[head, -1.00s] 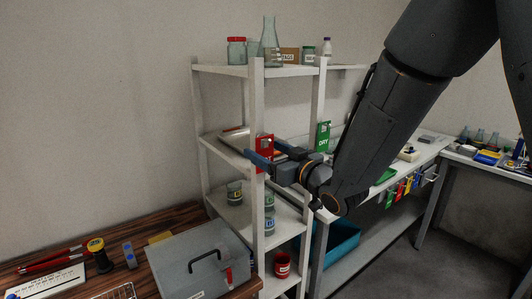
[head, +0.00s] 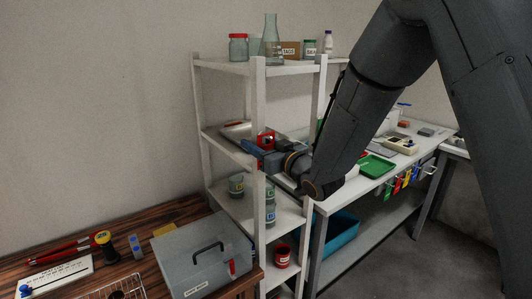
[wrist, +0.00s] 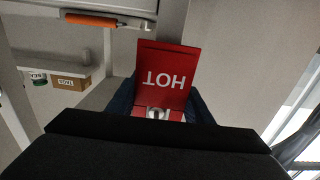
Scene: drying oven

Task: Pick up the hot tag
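The hot tag (wrist: 165,75) is a red plate whose white word HOT reads upside down in the wrist view. A round silvery spot shows at its lower end. In the head view its red face (head: 266,138) shows beside the front post of the white shelf rack, at middle-shelf height, partly covered by my gripper. My gripper (head: 258,152) is right at the tag. In the wrist view its dark blue fingers (wrist: 160,105) show on both sides of the tag's lower part. The tag hides their inner faces, so whether they press on it cannot be told.
The white rack (head: 257,200) has posts close to my gripper, with jars and a flask on top. A grey box (head: 205,262) stands on the wooden table at lower left. A white bench (head: 340,190) with a green tray (head: 377,166) and hanging coloured tags lies right.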

